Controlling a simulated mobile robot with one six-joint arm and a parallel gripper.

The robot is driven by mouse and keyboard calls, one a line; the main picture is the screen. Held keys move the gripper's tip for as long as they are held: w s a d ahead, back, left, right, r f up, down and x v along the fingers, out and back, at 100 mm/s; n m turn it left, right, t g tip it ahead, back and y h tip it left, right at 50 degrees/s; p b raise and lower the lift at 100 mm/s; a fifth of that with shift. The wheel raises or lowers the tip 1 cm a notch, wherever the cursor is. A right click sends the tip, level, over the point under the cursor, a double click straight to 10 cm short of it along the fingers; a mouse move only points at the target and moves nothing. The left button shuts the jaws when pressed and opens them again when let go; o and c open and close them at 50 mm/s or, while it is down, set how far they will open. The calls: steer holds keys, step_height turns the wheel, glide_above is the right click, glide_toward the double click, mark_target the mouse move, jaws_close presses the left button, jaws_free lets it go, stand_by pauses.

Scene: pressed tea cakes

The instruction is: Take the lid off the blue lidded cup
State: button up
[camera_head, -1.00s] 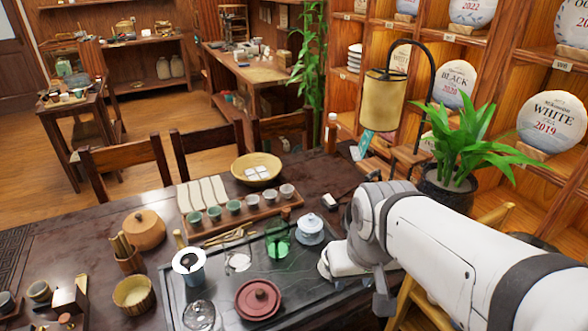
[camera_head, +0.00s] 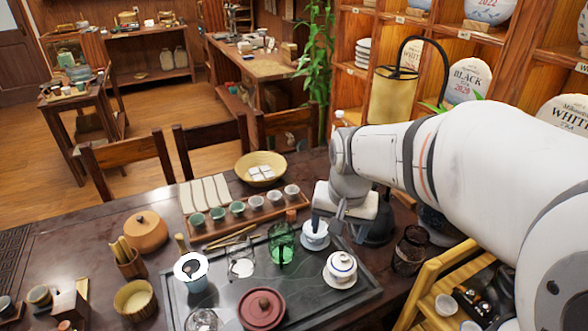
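A pale blue cup (camera_head: 314,239) stands on its saucer at the back right of the dark tea tray (camera_head: 352,299). My gripper (camera_head: 320,226) is directly above it, with a dark finger reaching down to the cup's top. The finger hides much of the top, so the lid is not clearly visible. I cannot tell whether the fingers are open, shut or touching the lid. A white lidded cup with a dark blue band (camera_head: 341,267) stands nearer on the tray, on its own saucer, with its lid on.
A green glass vessel (camera_head: 282,243) stands close left of the blue cup. A red-brown lidded pot (camera_head: 262,308) is at the tray's front. A row of small cups on a wooden stand (camera_head: 218,235) lies behind. A dark jar (camera_head: 410,250) stands to the right.

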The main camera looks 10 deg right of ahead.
steer(key=shift+o, duration=0.4)
steer(key=w+f+m+g+p, duration=0.1)
steer(key=w+m, duration=0.3)
steer(key=w, duration=0.6)
steer(key=shift+w+f+m, duration=0.15)
steer(key=shift+f+m, duration=0.25)
steer(key=shift+f, duration=0.4)
steer(key=w+f+m, duration=0.1)
steer(key=w+f, duration=0.1)
steer(key=w+f+m+p, duration=0.1)
steer(key=w+f+m, duration=0.1)
steer(key=w, duration=0.1)
steer(key=w+f+m, duration=0.1)
steer(key=w+f, duration=0.1)
steer(key=w, duration=0.1)
steer(key=shift+w+f+m+g+p, duration=0.25)
steer(key=shift+m+g+p, duration=0.15)
steer(key=shift+w+f, duration=0.15)
steer(key=shift+f, duration=0.2)
step_height(320, 180, down, 8)
steer(key=shift+r+p, duration=0.2)
steer(key=shift+p, duration=0.7)
steer(key=shift+c, duration=0.4)
steer(key=c, duration=1.1)
